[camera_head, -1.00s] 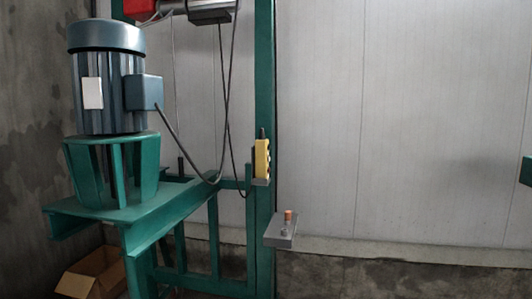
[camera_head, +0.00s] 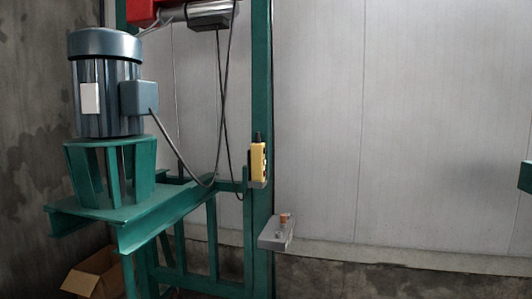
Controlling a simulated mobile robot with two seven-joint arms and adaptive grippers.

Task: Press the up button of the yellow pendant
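The yellow pendant (camera_head: 258,161) is a small upright box with a black cable end on top. It sits against the green vertical post, a little left of the picture's middle. Its buttons are too small to tell apart. Neither of my grippers shows in the head view, so nothing of mine is near the pendant here.
A blue-grey motor (camera_head: 105,85) stands on a green frame (camera_head: 130,215) at the left. A grey box with an orange-brown knob (camera_head: 277,233) juts out below the pendant. A cardboard box (camera_head: 95,275) lies at lower left. The pale wall (camera_head: 400,120) is bare.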

